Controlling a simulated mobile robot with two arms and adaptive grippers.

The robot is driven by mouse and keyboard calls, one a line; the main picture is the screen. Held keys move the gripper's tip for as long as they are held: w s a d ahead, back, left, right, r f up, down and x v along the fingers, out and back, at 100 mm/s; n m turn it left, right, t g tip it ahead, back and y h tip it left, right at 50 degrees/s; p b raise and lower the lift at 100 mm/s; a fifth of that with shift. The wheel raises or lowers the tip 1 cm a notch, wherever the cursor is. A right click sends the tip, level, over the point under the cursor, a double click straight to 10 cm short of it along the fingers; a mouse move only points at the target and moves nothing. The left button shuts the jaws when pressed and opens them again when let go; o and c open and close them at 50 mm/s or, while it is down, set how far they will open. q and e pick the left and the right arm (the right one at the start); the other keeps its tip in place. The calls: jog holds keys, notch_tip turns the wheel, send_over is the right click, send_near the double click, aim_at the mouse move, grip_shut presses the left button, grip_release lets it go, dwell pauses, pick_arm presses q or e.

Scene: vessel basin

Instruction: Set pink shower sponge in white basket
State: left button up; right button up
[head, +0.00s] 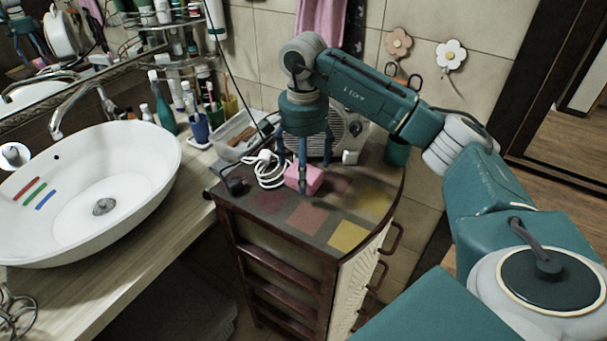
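The pink shower sponge (311,178) is a small pink block at the top of the dark wooden cabinet. My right gripper (303,176) points straight down over it, with one finger in front of the sponge and others spread beside and behind it. I cannot tell whether the fingers press on the sponge or only stand around it. The white basket (222,134) is a pale open container at the back left of the cabinet top, left of the gripper, with brownish items inside. My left gripper is not in view.
White coiled cable (268,172) lies between the basket and the sponge. A grey radio-like box (347,130) stands behind the gripper. The cabinet top's coloured squares (306,218) at the front are clear. A white basin (95,175) is on the left counter.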

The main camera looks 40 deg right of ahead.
jog(key=shift+f, duration=1)
jog(key=c, duration=1.1)
jog(key=shift+r, duration=0.5)
notch_tip(320, 180, up, 7)
jog(key=shift+w+b, duration=0.1)
jog(key=shift+b, duration=0.25)
notch_tip(320, 180, up, 12)
jog(key=p, duration=0.3)
jog(key=s+a+f+n, duration=0.3)
jog(key=s+a+n, duration=0.1)
jog(key=a, duration=0.1)
jog(key=s+a+f+n, duration=0.4)
jog(key=a+n, duration=0.1)
jog(key=s+a+f+n, duration=0.3)
jog(key=s+a+n, duration=0.1)
jog(key=a, duration=0.2)
jog(key=shift+s+a+f+n, duration=0.1)
jog(key=shift+s+f+n, duration=0.05)
jog(key=shift+f+n, duration=0.2)
